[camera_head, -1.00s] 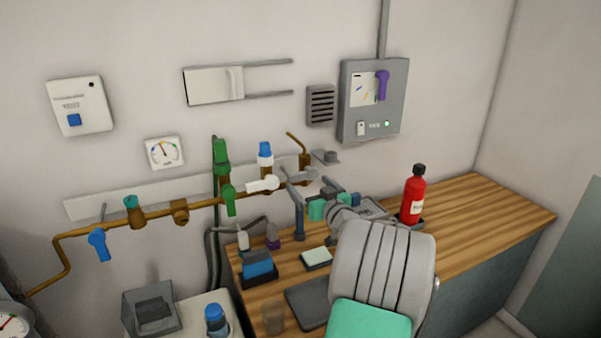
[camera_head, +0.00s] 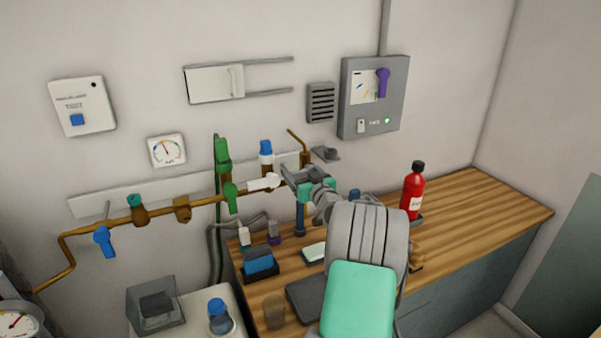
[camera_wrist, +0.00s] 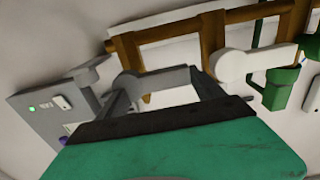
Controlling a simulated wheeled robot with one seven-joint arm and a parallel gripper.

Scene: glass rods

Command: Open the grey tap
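The grey tap (camera_wrist: 160,82) is at the right end of the brown pipework, and its lever lies sideways in the wrist view. In the head view it is mostly hidden by my gripper (camera_head: 290,174). In the wrist view my gripper (camera_wrist: 158,98) has its two grey fingers apart, with the lever between them. The right finger overlaps the lever's end; I cannot tell whether it touches.
A white tap (camera_head: 262,183) sits close beside my gripper, with a green tap (camera_head: 230,197) beyond it. A grey wall bracket (camera_head: 325,154) and a control box (camera_head: 350,125) are to the right. A red bottle (camera_head: 412,190) stands on the wooden worktop (camera_head: 480,212).

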